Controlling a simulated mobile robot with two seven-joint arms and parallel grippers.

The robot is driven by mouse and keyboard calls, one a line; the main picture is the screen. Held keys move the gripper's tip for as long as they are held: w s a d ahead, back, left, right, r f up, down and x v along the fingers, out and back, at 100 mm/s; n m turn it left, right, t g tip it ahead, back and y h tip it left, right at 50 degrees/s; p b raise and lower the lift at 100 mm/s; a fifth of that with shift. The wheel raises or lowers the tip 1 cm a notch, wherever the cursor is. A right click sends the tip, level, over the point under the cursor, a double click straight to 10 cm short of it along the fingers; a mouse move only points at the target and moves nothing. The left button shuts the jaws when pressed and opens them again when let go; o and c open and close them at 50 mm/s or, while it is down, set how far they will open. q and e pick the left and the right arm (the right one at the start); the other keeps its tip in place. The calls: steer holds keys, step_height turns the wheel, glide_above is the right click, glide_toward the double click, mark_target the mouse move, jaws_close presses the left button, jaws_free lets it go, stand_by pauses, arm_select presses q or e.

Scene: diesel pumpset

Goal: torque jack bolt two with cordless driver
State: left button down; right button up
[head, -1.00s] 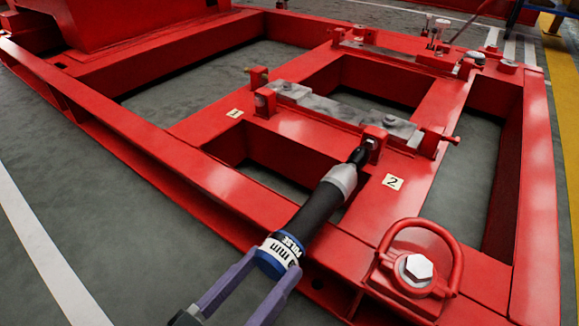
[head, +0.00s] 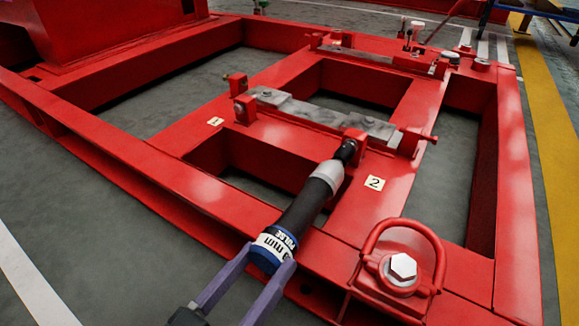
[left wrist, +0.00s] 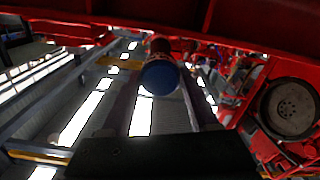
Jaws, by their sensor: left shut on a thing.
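The cordless driver (head: 306,208) is a dark cylinder with a grey collar and a blue and white rear band. My left gripper (head: 268,262) is shut on its rear end, with purple fingers on either side. The driver's blue end also shows in the left wrist view (left wrist: 160,78) between the fingers. Its black nose reaches the red block of jack bolt two (head: 356,140), near the label "2" (head: 374,183). The nose covers the bolt head, so I cannot tell whether it is seated. My right gripper is not in view.
The red base frame (head: 190,187) has open bays showing grey floor. A lifting ring with a hex bolt (head: 403,267) stands at the front right. Label "1" (head: 215,121) and another jack bolt block (head: 244,109) are to the left. A grey metal pad (head: 325,113) spans the crossmember.

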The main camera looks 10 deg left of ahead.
arm_select(q)
steer(key=shift+w+d, duration=0.2)
steer(key=shift+w, duration=0.45)
stand_by(2.0)
steer(key=shift+s, duration=0.15)
stand_by(0.4)
